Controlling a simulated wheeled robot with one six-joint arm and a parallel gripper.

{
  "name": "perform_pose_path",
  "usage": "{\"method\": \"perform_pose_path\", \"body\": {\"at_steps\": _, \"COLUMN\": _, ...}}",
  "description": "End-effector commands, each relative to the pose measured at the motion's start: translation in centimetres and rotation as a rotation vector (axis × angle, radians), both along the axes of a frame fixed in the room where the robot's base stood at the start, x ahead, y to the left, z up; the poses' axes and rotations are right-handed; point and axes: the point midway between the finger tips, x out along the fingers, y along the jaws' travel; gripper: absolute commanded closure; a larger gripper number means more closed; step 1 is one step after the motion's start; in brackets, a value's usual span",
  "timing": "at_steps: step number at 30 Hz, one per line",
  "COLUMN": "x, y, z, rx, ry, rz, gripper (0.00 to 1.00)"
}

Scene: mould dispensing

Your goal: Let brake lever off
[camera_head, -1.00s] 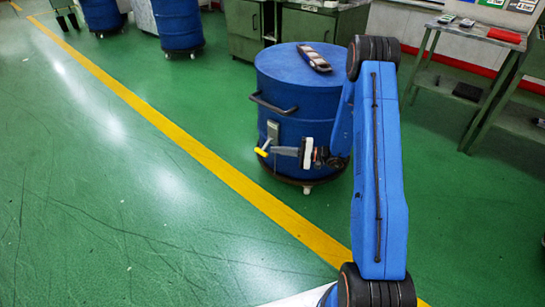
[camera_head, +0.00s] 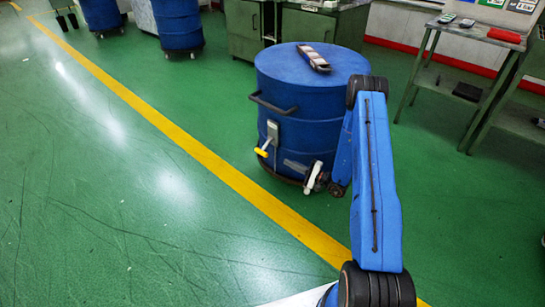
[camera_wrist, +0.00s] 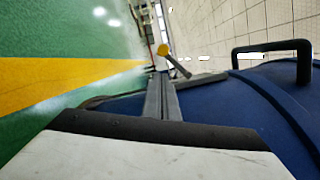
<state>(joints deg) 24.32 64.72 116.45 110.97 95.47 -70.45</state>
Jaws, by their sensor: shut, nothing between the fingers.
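The brake lever (camera_head: 263,151) has a yellow tip and sticks out from a grey bracket low on the side of the blue drum (camera_head: 298,122). In the wrist view the lever's yellow knob (camera_wrist: 163,49) and dark rod (camera_wrist: 178,66) show just beyond my fingertips. My gripper (camera_head: 287,163) is shut and empty, low beside the drum, to the right of the lever and slightly below it. In the wrist view my gripper's fingers (camera_wrist: 163,78) lie together and point toward the lever. A gap between fingers and lever shows in the head view.
A dark handle (camera_head: 273,104) juts from the drum above the lever; it also shows in the wrist view (camera_wrist: 271,48). A dark device (camera_head: 314,58) lies on the lid. A yellow line (camera_head: 180,145) crosses open green floor to the left. Benches (camera_head: 470,75) stand behind.

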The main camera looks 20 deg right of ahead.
Motion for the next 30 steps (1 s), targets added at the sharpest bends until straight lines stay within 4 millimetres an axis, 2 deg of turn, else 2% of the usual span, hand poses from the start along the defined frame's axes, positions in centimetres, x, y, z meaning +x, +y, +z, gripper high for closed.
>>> {"method": "perform_pose_path", "body": {"at_steps": 8, "x": 0.5, "y": 0.6, "z": 0.1, "rx": 0.000, "ry": 0.000, "rz": 0.002, "gripper": 1.00}}
{"method": "perform_pose_path", "body": {"at_steps": 21, "x": 5.3, "y": 5.3, "z": 0.7, "rx": -0.001, "ry": -0.001, "rz": 0.003, "gripper": 1.00}}
{"method": "perform_pose_path", "body": {"at_steps": 30, "x": 7.0, "y": 7.0, "z": 0.9, "rx": 0.000, "ry": 0.000, "rz": 0.001, "gripper": 1.00}}
